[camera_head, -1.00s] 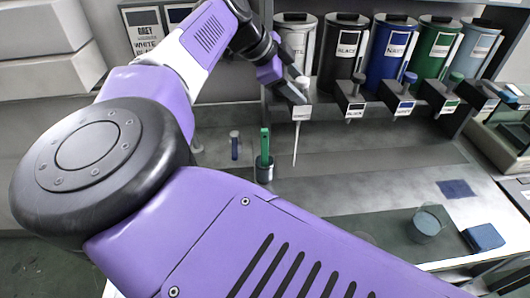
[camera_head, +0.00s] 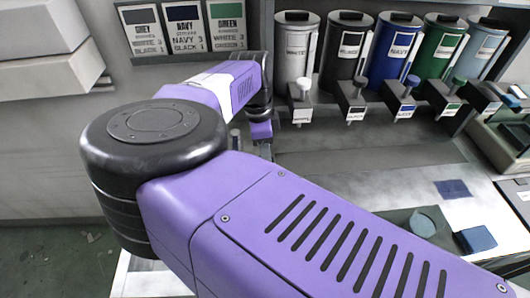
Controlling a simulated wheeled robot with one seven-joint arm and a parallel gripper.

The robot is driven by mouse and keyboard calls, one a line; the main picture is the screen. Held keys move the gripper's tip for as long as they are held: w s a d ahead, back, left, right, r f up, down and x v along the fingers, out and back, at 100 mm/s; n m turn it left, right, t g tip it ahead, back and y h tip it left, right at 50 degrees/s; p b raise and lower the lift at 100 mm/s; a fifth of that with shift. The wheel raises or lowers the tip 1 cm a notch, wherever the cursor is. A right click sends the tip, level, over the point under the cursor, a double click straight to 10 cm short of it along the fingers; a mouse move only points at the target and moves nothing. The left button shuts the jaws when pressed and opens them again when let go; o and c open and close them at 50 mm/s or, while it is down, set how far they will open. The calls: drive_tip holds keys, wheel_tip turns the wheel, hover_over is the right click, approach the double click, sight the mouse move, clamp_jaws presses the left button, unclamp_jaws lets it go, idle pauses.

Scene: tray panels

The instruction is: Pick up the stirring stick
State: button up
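My gripper (camera_head: 264,150) points down over the bench below the white canister, at the spot where a small cup with a green stick in it showed earlier. My own arm now hides most of that spot. I cannot make out the stirring stick or the cup. Only a sliver of the gripper's end shows past the arm, so I cannot see whether its fingers are open, or whether they touch anything.
A row of canisters stands at the back: white (camera_head: 294,50), black (camera_head: 344,52), navy (camera_head: 394,50), green (camera_head: 441,50) and light blue (camera_head: 481,48), with taps below. Recipe cards (camera_head: 185,28) hang upper left. A dark mat (camera_head: 395,222) with a clear glass (camera_head: 424,222) and a blue block (camera_head: 476,239) lie right.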

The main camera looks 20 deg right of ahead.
drive_tip(key=shift+f, duration=0.55)
clamp_jaws()
drive_tip(key=shift+r, duration=0.15)
